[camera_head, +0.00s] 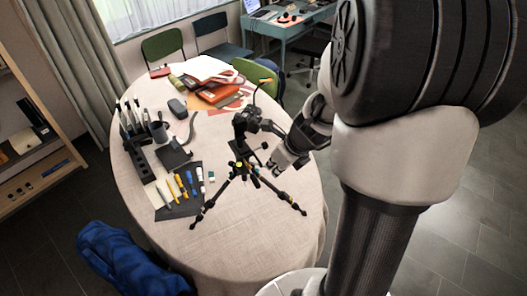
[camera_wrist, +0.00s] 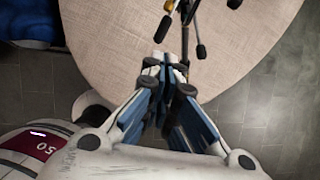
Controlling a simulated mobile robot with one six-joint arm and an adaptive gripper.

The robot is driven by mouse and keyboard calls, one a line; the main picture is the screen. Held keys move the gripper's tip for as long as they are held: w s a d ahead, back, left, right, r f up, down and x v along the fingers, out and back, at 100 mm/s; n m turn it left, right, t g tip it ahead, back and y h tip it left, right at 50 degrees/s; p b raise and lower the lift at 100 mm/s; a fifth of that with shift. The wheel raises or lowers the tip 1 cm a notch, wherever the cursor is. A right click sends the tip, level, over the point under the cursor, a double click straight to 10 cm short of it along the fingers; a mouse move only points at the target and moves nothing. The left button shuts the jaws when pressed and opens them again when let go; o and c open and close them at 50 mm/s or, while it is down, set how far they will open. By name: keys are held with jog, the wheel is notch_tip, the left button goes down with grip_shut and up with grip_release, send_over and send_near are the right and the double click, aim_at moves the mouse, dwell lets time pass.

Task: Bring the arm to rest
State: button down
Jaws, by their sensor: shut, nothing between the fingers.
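My gripper (camera_head: 274,168) is in the head view at the right side of the black tripod (camera_head: 240,150), close to its upper legs. I cannot tell there whether it touches the tripod. In the wrist view my gripper (camera_wrist: 166,64) has its fingers together and holds nothing. The tripod stands upright on the table with its legs spread, and a dark camera-like head (camera_head: 250,121) sits on top. Parts of the tripod's legs (camera_wrist: 201,50) show at the top of the wrist view. My arm hides some of the right side of the head view.
The oval cloth-covered table (camera_head: 255,240) has a clear front part. Markers on a dark mat (camera_head: 182,208), a black organizer (camera_head: 138,155) and a grey mug (camera_head: 159,132) stand left. Folders (camera_head: 222,94) lie at the back. A blue bag (camera_head: 125,260) is on the floor.

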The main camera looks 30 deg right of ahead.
jog(key=s+a+r+n+b, duration=0.1)
jog(key=s+a+r+n, duration=0.1)
jog(key=a+r+n, duration=0.35)
jog(key=s+a+r+n+b, duration=0.1)
jog(key=s+a+r+n, duration=0.1)
jog(key=a+n, duration=0.55)
jog(key=s+a+r+n+b, duration=0.1)
jog(key=s+n, duration=0.5)
jog(key=n, duration=0.4)
jog(key=s+a+r+n+h+b, duration=0.1)
jog(key=s+a+r+n, duration=0.1)
jog(key=s+n, duration=0.4)
jog(key=shift+s+n+b, duration=0.35)
jog(key=shift+n+b, duration=0.05)
jog(key=shift+n, duration=1.9)
